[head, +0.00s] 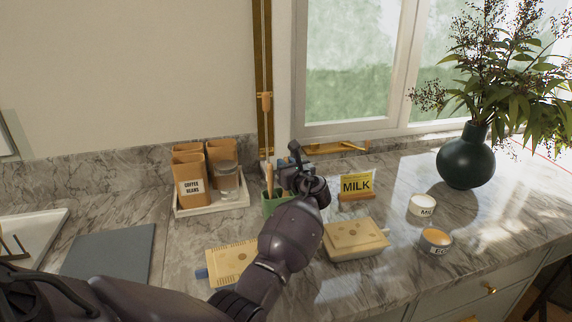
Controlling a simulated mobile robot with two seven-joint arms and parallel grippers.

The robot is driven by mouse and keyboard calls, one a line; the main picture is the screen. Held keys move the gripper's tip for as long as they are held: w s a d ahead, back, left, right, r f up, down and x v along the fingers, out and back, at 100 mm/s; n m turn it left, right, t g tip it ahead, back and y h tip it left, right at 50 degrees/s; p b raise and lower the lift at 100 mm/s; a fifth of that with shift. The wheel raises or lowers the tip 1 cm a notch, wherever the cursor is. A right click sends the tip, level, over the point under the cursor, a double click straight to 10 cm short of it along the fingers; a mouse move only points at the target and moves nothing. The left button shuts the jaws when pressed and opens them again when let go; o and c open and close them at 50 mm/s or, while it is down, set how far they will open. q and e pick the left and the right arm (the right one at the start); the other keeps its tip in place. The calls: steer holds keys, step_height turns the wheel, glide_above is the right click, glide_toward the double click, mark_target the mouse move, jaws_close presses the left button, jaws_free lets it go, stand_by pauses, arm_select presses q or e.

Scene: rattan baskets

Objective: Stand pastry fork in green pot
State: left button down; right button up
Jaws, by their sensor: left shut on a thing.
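The green pot (269,208) stands on the marble counter near the middle, partly covered by my left arm. A light wooden handle (268,177) rises upright from it. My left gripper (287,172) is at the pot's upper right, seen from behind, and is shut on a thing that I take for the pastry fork. The fork itself is mostly hidden by the gripper and wrist, so I cannot tell whether its lower end is inside the pot. My right gripper is not in view.
A white tray (240,201) with brown bags and a glass jar stands left of the pot. A yellow MILK card (356,185) and a patterned box (355,238) are right of my wrist. Another patterned box (230,262) lies left of my forearm. Two small tins and a dark vase (466,163) stand farther right.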

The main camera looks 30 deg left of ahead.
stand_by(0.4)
arm_select(q)
steer(key=c, duration=1)
jaws_free()
steer(key=shift+o, duration=0.2)
steer(key=v, duration=1)
steer(key=shift+s+d, duration=0.2)
steer(key=shift+d, duration=0.15)
